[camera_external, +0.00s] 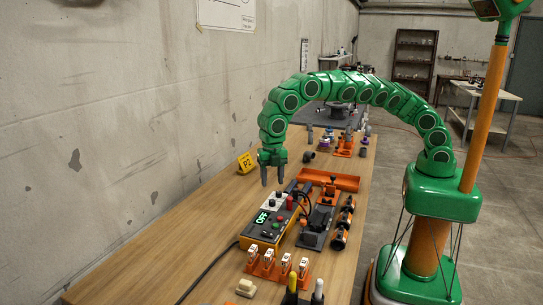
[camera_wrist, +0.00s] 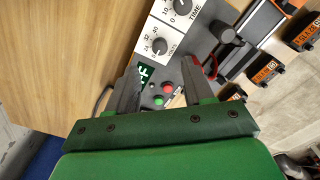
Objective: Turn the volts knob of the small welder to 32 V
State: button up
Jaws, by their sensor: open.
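The small welder (camera_external: 262,232) is an orange and grey box on the wooden bench, with a green display (camera_external: 262,217) reading OFF. In the wrist view its volts knob (camera_wrist: 159,46) is a grey dial on a white scale plate, just beyond my fingertips. The time knob (camera_wrist: 183,8) sits above it at the picture's top edge. A red button (camera_wrist: 168,88) and a green button (camera_wrist: 158,100) show between my fingers. My gripper (camera_external: 272,185) hangs open and empty above the welder's far end, fingers pointing down. It also shows in the wrist view (camera_wrist: 163,70), and its left finger partly covers the display.
An orange tray (camera_external: 335,180) and a dark clamp tool (camera_external: 318,218) stand right of the welder, with orange cylinders (camera_external: 341,228) beyond. An orange rack of white-tagged pieces (camera_external: 280,262) is in front. A yellow P2 sign (camera_external: 245,162) stands by the wall. Bare bench lies left.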

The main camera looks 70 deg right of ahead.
aim_at(273, 205)
jog(key=shift+s+a+f, duration=0.1)
jog(key=shift+a, duration=0.1)
jog(key=shift+f, duration=3.85)
grip_shut()
